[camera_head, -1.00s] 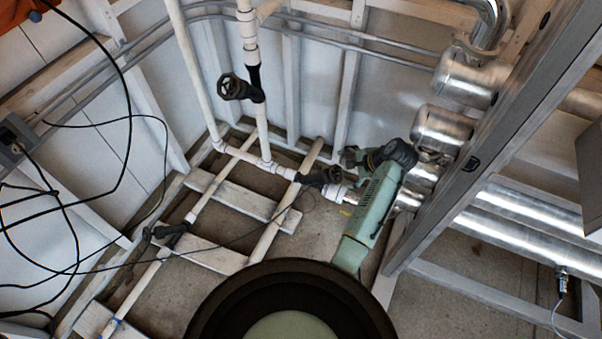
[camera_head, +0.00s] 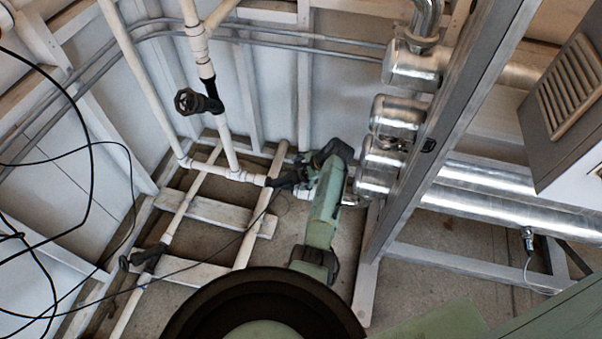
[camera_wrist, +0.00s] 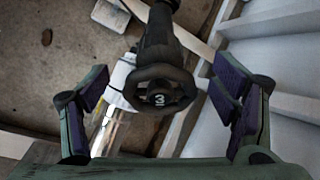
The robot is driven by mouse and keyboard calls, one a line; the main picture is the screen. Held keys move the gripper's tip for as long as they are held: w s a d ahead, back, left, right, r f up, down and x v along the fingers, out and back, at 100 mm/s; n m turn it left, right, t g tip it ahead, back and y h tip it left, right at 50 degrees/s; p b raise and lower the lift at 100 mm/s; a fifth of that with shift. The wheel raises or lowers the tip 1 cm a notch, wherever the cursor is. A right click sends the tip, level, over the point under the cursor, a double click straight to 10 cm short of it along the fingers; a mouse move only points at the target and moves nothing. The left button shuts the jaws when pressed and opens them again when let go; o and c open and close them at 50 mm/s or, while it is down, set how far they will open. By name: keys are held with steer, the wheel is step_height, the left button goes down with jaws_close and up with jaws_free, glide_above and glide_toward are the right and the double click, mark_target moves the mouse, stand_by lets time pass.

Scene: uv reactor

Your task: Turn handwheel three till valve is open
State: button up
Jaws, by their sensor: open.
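The black handwheel marked 3 (camera_wrist: 160,88) sits on a black valve stem in the wrist view, facing my camera. My gripper (camera_wrist: 161,82) is open, with one purple-padded finger to the left of the wheel and one to the right. There are visible gaps between the fingers and the rim, and nothing is held. In the head view my gripper (camera_head: 304,166) is low by the back wall, beside a black valve (camera_head: 285,181) on the white pipe. The arm hides part of that area, and no wheel number is readable there.
Another black handwheel (camera_head: 187,102) is on the upright pipe, and a black valve (camera_head: 146,256) is on the floor pipe at left. Silver pipes (camera_head: 399,117) and a grey metal post (camera_head: 455,125) stand close to the right of my arm. Black cables (camera_head: 92,165) hang at left.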

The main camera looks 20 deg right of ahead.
steer(key=shift+w+a+f, duration=0.1)
steer(key=shift+w+f, duration=0.05)
steer(key=shift+f, duration=0.1)
steer(key=shift+c, duration=0.5)
steer(key=shift+f, duration=0.1)
steer(key=c, duration=1.1)
